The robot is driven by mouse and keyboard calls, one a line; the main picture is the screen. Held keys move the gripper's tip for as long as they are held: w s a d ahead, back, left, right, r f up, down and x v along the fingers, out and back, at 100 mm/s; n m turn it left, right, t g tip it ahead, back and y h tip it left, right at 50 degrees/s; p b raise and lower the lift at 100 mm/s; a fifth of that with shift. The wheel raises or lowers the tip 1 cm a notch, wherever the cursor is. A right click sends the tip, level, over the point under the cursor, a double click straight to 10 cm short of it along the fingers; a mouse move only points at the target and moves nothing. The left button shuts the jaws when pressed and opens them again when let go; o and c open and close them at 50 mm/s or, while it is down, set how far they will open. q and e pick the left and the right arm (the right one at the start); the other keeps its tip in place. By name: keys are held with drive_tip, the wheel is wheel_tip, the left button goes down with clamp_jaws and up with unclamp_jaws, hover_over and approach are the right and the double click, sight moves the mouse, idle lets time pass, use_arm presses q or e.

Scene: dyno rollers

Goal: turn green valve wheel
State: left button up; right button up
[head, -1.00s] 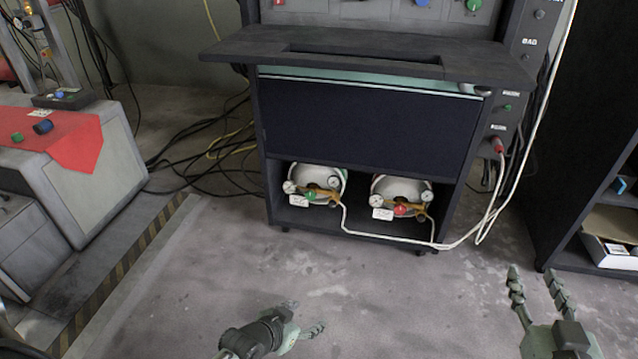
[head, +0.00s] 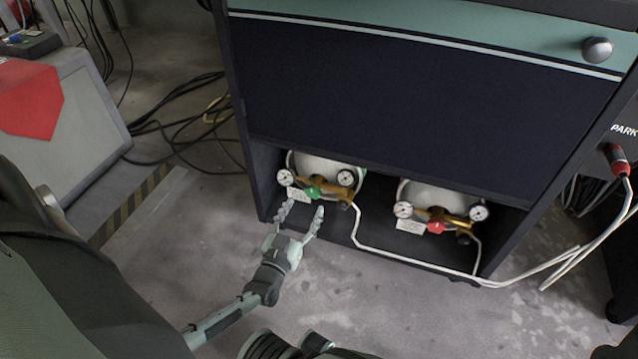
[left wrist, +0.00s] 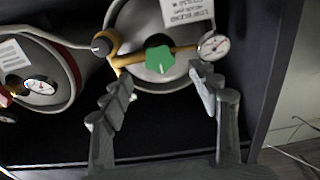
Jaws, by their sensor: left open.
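The green valve wheel (head: 312,193) sits on a brass regulator at the front of the left gas cylinder (head: 322,168), in the low shelf of the cabinet. In the left wrist view the green wheel (left wrist: 159,60) shows ahead, between and beyond my fingers. My left gripper (head: 304,208) is open and empty, just in front of and a little below the wheel, apart from it in the head view. In the left wrist view its two fingers (left wrist: 163,82) spread to either side below the wheel. My right gripper is not seen clearly.
A second cylinder (head: 437,196) with a red valve wheel (head: 435,227) stands to the right. Gauges (head: 346,178) flank the green wheel. A white hose (head: 365,245) runs along the shelf front. The shelf's side walls are close; the floor (head: 330,300) in front is clear.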

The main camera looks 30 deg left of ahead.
sight(312, 193)
use_arm(q)
drive_tip(key=b+x, duration=0.2)
drive_tip(key=x, duration=0.5)
drive_tip(key=shift+w, duration=0.15)
drive_tip(key=c, duration=1.2)
